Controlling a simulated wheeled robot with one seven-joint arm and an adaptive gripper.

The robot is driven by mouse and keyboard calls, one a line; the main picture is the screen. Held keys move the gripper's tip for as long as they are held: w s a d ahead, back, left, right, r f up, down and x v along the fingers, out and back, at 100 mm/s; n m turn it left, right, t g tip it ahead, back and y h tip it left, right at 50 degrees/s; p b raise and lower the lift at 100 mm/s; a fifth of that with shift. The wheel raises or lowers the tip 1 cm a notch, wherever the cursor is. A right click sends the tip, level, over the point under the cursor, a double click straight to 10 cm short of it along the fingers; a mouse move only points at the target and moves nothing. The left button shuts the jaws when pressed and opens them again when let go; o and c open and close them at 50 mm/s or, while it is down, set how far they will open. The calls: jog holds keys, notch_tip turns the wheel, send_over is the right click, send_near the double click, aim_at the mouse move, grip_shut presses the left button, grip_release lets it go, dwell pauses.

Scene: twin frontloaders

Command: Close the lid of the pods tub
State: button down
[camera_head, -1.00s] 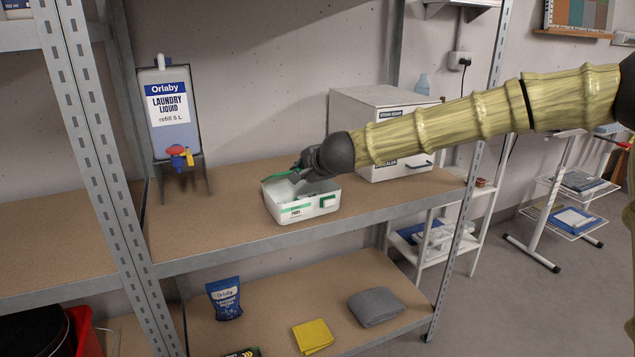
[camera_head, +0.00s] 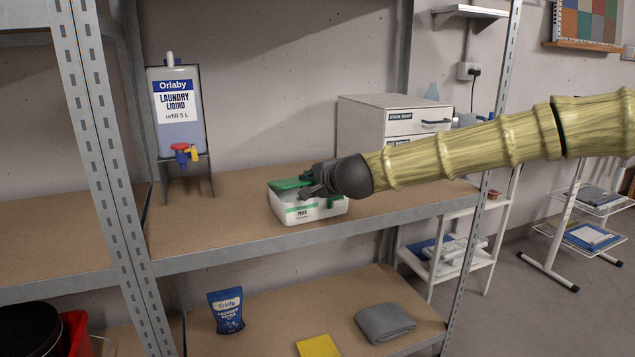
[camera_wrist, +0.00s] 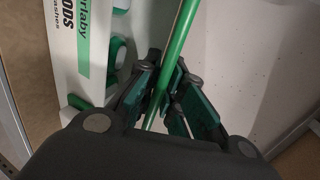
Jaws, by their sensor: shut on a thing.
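The white pods tub (camera_head: 300,211) stands on the upper shelf near its front edge. Its green lid (camera_head: 291,184) is tilted low over the tub's back part, and part of the opening shows. In the wrist view the tub's labelled front wall (camera_wrist: 75,45) is at the upper left and the lid's green edge (camera_wrist: 183,40) runs between my fingers. My gripper (camera_head: 308,190) is at the tub's right side, shut on the lid; it also shows in the wrist view (camera_wrist: 172,98). The far side of the lid is hidden.
A laundry liquid dispenser (camera_head: 178,112) stands at the back left of the shelf. A white drawer box (camera_head: 365,122) is behind my arm. A shelf upright (camera_head: 105,150) is at left. The shelf board (camera_head: 215,215) left of the tub is clear.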

jog(key=shift+s+f, duration=0.2)
jog(key=shift+f, duration=0.8)
jog(key=c, duration=1.6)
grip_release()
